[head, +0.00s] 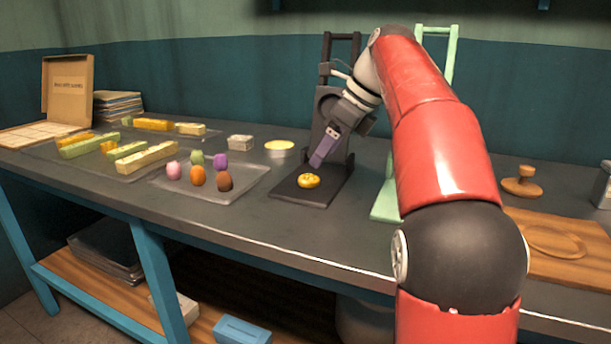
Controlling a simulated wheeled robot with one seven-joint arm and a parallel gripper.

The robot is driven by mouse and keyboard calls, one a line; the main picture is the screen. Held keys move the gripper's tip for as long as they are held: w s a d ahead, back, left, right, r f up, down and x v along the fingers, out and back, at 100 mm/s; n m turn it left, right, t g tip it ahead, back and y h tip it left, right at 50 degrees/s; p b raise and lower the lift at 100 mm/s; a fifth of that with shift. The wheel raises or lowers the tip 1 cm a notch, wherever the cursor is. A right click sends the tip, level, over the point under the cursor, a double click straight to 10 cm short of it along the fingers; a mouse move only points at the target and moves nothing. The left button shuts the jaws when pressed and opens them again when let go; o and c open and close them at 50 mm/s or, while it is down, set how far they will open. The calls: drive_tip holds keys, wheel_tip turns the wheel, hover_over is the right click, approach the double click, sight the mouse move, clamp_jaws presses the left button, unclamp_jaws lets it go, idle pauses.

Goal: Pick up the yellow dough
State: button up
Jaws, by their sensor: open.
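The yellow dough (309,181) is a small, rounded, slightly flattened lump. It lies on the dark base plate of a black press-like stand (325,197) near the middle of the counter. My gripper (318,160), with purple fingers, points down and to the left just above and behind the dough. It is open, and its fingers appear apart from the dough. The fingers are seen nearly edge-on, so the gap between them is hard to make out.
A clear tray (240,190) with several coloured dough balls lies left of the stand. A round tin (279,148) and a small white box (240,142) stand behind it. A green stand (386,205) is close on the right. Bare counter (285,232) lies in front.

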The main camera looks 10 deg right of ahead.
sight(310, 177)
drive_tip(key=shift+a+f, duration=0.3)
drive_tip(key=shift+f, duration=0.35)
drive_tip(key=b+x, duration=0.1)
drive_tip(key=x, duration=0.3)
drive_tip(key=shift+w+a+f, duration=0.1)
drive_tip(key=shift+f, duration=0.2)
drive_tip(key=c, duration=1.1)
drive_tip(key=shift+o, duration=0.2)
drive_tip(key=shift+r, duration=0.1)
